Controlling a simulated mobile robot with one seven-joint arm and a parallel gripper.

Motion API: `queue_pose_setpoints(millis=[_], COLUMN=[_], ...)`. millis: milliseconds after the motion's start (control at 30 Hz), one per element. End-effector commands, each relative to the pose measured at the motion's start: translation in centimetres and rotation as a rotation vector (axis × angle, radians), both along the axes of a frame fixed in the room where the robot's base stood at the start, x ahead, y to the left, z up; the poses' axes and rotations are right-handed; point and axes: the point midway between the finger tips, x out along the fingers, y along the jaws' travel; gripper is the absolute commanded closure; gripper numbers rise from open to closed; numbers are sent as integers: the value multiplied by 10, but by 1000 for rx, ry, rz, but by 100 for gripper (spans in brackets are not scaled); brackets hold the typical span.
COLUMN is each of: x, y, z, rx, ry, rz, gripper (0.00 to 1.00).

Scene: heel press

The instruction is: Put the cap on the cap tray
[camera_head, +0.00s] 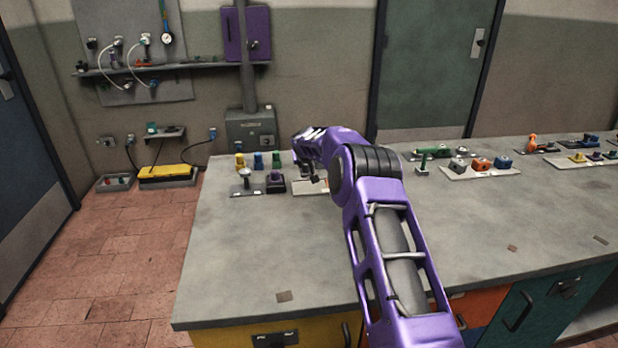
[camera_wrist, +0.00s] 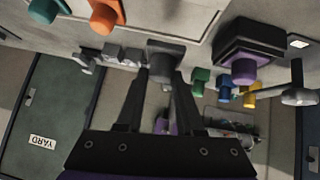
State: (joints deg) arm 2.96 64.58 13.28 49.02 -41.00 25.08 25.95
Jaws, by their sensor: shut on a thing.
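My gripper (camera_wrist: 162,72) has its two dark fingers closed on a dark grey piece (camera_wrist: 165,48), seemingly the cap, in the wrist view. In the head view my gripper (camera_head: 312,177) is at the back left of the bench, pointing down; the held piece is not clear there. A pale flat tray (camera_head: 308,188) lies under the gripper, partly hidden by my arm; it may be the cap tray. The wrist view shows a pale surface (camera_wrist: 190,18) close by, with an orange piece (camera_wrist: 104,17) and a teal piece (camera_wrist: 43,9). Whether the held piece touches anything, I cannot tell.
A purple piece on a dark base (camera_head: 275,181) stands just left of the gripper. Yellow (camera_head: 240,162), blue (camera_head: 258,161) and green (camera_head: 276,159) pieces stand behind, and a silver-topped stand (camera_head: 245,180) further left. The bench front (camera_head: 260,250) is mostly clear.

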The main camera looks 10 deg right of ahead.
Motion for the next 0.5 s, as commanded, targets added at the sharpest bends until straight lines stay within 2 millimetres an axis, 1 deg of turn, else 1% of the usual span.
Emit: queue_pose_setpoints(millis=[200, 300, 500], x=[-1, 0, 0], y=[0, 0, 0], z=[-34, -45, -47], rx=[-1, 0, 1], ry=[3, 1, -1], rz=[2, 1, 1], gripper=[100, 100, 100])
